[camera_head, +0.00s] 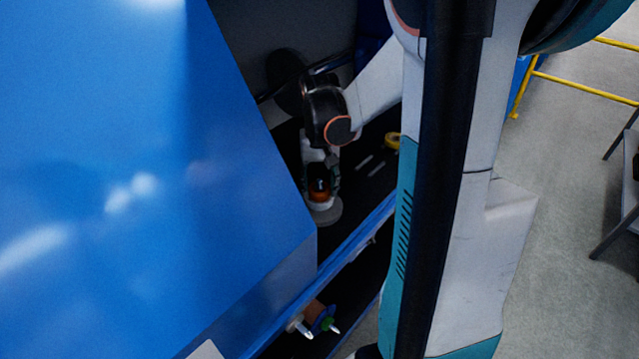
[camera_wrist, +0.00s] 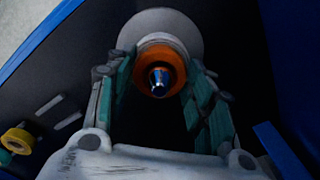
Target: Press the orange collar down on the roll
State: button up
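The orange collar (camera_wrist: 146,66) is a ring around a shiny metal shaft end (camera_wrist: 159,82), seen nearly end-on in the wrist view. It sits against the pale grey roll (camera_wrist: 162,21), which has a wide round flange. My gripper (camera_wrist: 160,75) has its green-padded fingers on both sides of the collar, and they appear to touch its edges. In the head view the collar (camera_head: 319,196) shows small and dark between the fingers of my gripper (camera_head: 320,178), just above the pale round flange (camera_head: 325,213). Any gap between collar and roll is hidden.
A large blue panel (camera_head: 150,150) stands close to the left of my arm. A yellow roll (camera_head: 392,140) lies to the right inside the dark bay; it also shows in the wrist view (camera_wrist: 17,140). A blue edge (camera_head: 350,247) bounds the bay in front.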

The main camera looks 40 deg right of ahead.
jog(key=o, duration=0.3)
notch_tip(320, 180, up, 12)
dwell(0.7)
dwell(0.3)
